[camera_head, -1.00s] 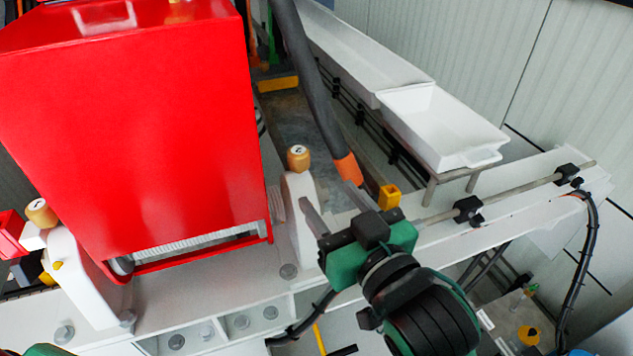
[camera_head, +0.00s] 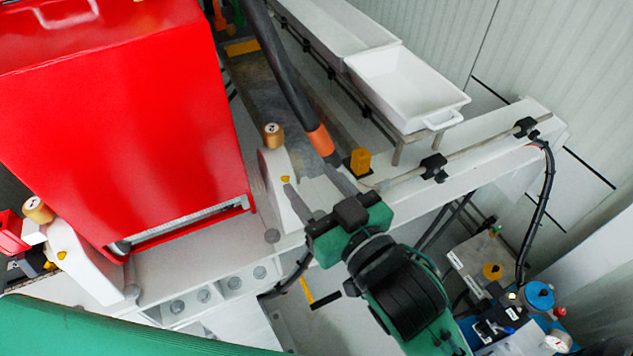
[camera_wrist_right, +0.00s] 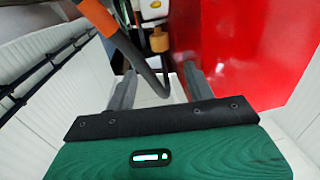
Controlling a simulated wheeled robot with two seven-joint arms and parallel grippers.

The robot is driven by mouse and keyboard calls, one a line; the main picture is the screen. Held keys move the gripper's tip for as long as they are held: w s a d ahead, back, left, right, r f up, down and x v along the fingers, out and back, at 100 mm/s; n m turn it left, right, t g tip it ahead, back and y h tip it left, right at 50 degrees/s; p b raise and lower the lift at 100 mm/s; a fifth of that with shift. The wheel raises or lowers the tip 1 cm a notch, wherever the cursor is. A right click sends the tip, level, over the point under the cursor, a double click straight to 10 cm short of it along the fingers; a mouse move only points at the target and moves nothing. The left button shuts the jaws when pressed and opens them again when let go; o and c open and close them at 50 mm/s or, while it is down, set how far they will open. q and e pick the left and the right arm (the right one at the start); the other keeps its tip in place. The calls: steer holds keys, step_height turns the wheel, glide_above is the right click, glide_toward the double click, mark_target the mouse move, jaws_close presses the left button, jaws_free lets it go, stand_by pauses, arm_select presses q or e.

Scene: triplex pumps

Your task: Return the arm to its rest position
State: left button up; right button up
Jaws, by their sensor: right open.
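My right gripper (camera_head: 318,193) is green and black with two grey fingers. It is open and empty above the white frame, to the right of the red box (camera_head: 125,130). In the right wrist view its fingers (camera_wrist_right: 157,90) stand apart with nothing gripped between them. A dark hose with an orange band (camera_head: 320,141) passes close beyond the fingertips, and I cannot tell if they touch. A large green curved surface (camera_head: 120,335) covers the lower left of the head view. The left gripper cannot be made out.
White trays (camera_head: 408,88) stand on a rack at the back right. A white bracket with a wooden-coloured knob (camera_head: 273,135) stands left of the gripper. A white beam (camera_head: 480,155) carries a rod and a black cable. Gauges and fittings (camera_head: 540,295) sit at lower right.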

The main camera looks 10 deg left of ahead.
steer(key=d+f+m+g+h, duration=0.45)
steer(key=d+f+h, duration=0.35)
steer(key=d+f, duration=0.85)
steer(key=s+d+f+m+g+h, duration=0.2)
steer(key=s+d+f+g+h, duration=0.3)
steer(key=s+d+f, duration=0.7)
step_height(320, 180, down, 34)
steer(key=s+g+y, duration=0.1)
steer(key=g, duration=0.1)
steer(key=s+d+f+g, duration=0.1)
steer(key=s+d+f, duration=0.1)
steer(key=s+f, duration=1.5)
steer(key=shift+s+d+f, duration=0.25)
steer(key=shift+s+d, duration=0.1)
steer(key=shift+s, duration=0.45)
steer(key=shift+n, duration=0.25)
